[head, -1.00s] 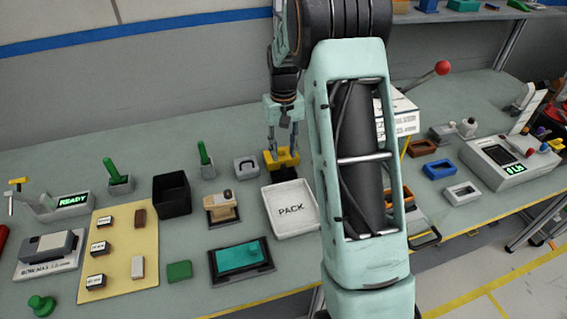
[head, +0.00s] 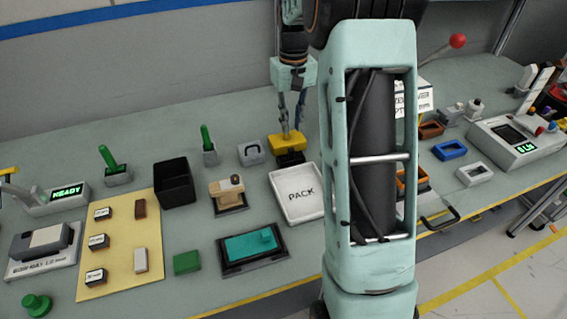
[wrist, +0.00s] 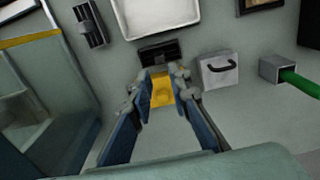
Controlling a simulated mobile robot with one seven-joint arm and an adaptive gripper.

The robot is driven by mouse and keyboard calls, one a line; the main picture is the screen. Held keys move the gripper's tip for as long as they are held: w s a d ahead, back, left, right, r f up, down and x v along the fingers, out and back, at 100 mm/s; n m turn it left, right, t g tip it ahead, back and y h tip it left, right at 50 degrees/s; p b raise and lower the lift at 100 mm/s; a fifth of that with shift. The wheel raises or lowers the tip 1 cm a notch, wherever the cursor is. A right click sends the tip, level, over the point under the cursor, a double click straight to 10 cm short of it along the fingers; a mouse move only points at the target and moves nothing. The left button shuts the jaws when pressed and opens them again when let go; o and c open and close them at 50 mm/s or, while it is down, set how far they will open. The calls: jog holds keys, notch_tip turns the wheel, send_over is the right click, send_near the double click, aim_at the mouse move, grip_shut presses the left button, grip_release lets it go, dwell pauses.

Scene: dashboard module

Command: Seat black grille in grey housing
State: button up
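My gripper (head: 290,133) points down at a yellow block (head: 283,144) behind the PACK tray. In the wrist view the yellow block (wrist: 161,92) shows between my fingertips (wrist: 163,72); I cannot tell if they press on it. A black slatted piece (wrist: 160,54), perhaps the grille, is right beside the yellow block, on its tray side. It also shows in the head view (head: 291,159). A light grey box with a black curved mark (head: 250,153), possibly the housing, stands just left of the yellow block. It also shows in the wrist view (wrist: 217,70).
The white PACK tray (head: 322,213) stands close in front. Left are a grey block with a green lever (head: 210,155), a black bin (head: 173,192) and a tan fixture (head: 229,194). Another black slatted piece (wrist: 89,26) lies beyond. My arm hides part of the bench.

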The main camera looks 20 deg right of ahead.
aim_at(291, 149)
jog(key=f, duration=0.4)
jog(key=shift+d, duration=0.2)
jog(key=shift+w+a+f+p, duration=0.1)
jog(key=shift+f+p, duration=0.35)
jog(key=shift+f, duration=2.6)
jog(key=shift+c, duration=0.5)
grip_shut()
